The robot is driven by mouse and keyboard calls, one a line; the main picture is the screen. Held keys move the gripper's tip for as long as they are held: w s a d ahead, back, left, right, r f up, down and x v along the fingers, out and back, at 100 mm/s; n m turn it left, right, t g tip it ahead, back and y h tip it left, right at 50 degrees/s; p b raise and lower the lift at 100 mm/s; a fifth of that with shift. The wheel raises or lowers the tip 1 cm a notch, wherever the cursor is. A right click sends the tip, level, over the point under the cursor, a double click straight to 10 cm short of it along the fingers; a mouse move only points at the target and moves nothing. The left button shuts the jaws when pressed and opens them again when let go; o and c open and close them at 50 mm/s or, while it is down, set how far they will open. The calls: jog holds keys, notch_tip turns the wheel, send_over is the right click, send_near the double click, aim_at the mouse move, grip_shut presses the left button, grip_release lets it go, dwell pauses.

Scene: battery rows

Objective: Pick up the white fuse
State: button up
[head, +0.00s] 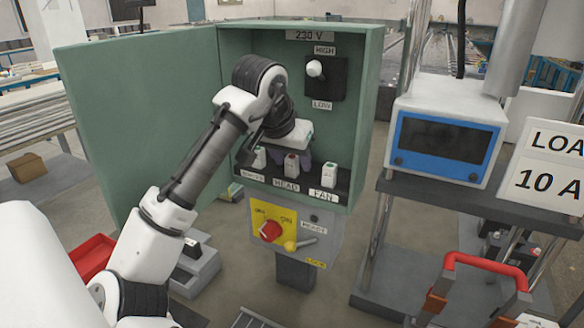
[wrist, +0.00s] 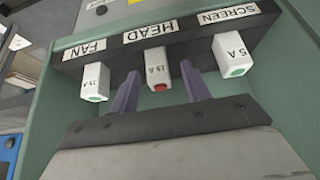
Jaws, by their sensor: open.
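Three white fuses stand in a row on the dark strip inside the green cabinet. In the wrist view, the FAN fuse (wrist: 95,82) is at left with a green end. The HEAD fuse (wrist: 157,68) is in the middle with a red end, and the SCREEN fuse (wrist: 232,55), marked 5 A, is at right with a green end. The head view shows the HEAD fuse (head: 291,166) below my gripper (head: 289,157). My gripper (wrist: 160,72) is open, its purple fingers on either side of the HEAD fuse. I cannot tell if they touch it.
The cabinet's open door (head: 135,120) is at left, close to my arm. A white knob (head: 315,69) is above the fuses. A load unit (head: 445,140) stands on a trolley at right.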

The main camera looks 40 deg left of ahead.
jog(key=shift+w+f, duration=0.2)
jog(key=shift+f, duration=0.15)
jog(key=shift+c, duration=0.2)
jog(key=c, duration=1)
jog(key=shift+r, duration=0.15)
